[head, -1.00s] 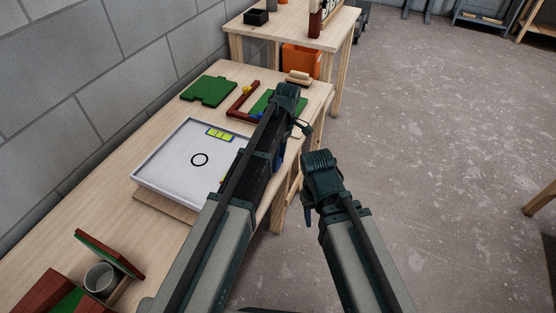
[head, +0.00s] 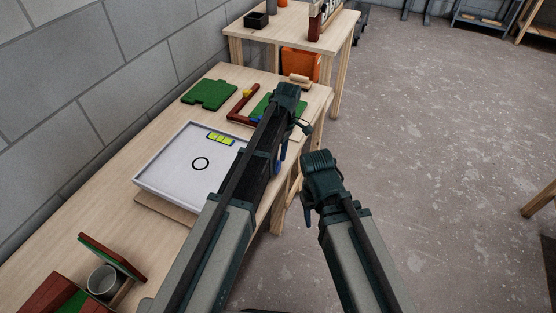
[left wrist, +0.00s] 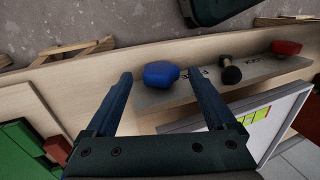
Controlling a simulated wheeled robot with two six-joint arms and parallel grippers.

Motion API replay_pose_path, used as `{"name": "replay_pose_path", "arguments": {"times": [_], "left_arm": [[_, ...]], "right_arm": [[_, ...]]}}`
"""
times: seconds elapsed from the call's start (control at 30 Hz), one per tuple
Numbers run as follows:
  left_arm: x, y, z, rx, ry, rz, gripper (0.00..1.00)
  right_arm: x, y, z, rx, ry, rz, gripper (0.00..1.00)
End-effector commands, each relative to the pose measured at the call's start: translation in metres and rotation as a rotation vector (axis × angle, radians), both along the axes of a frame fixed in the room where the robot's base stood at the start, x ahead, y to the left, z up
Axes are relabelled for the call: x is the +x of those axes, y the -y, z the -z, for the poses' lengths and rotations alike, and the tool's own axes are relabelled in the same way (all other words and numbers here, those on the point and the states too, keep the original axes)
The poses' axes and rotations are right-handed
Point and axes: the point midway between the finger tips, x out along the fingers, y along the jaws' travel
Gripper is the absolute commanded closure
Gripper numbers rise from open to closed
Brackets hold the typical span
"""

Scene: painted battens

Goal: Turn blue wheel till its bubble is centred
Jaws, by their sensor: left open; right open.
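The blue wheel (left wrist: 161,74) shows in the left wrist view, at the edge of a grey plate beside the white tray. My left gripper (left wrist: 159,79) is open, its fingers one on each side of the wheel in that view; I cannot tell whether they touch it. In the head view my left gripper (head: 282,152) is at the table's right edge, and my arm hides the wheel. A yellow-green level vial (head: 221,138) lies on the white tray (head: 165,177); its bubble is too small to read. My right gripper (head: 307,207) is open and empty, off the table.
A black knob (left wrist: 231,73) and a red wheel (left wrist: 286,48) stand along the same plate. Green boards (head: 208,94), a dark red L-shaped piece (head: 240,103) and a grey cup (head: 104,281) are on the table.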

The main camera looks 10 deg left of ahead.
Motion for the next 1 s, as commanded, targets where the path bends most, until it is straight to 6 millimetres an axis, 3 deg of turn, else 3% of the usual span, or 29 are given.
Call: {"name": "replay_pose_path", "arguments": {"times": [0.03, 0.6, 0.8, 1.0], "left_arm": [[0.003, 0.001, -0.012, 0.000, 0.000, 0.000, 0.11], [0.028, 0.009, -0.099, 0.000, 0.000, 0.000, 0.11], [0.034, 0.011, -0.116, 0.000, -0.001, 0.000, 0.11], [0.035, 0.012, -0.116, -0.001, 0.000, 0.000, 0.11]], "right_arm": [[0.000, 0.000, -0.012, 0.000, 0.000, 0.000, 0.50], [0.000, 0.000, -0.099, 0.000, 0.000, 0.000, 0.50], [0.000, 0.000, -0.116, 0.000, 0.000, 0.001, 0.50], [0.000, 0.000, -0.116, 0.000, 0.000, 0.001, 0.50]]}}
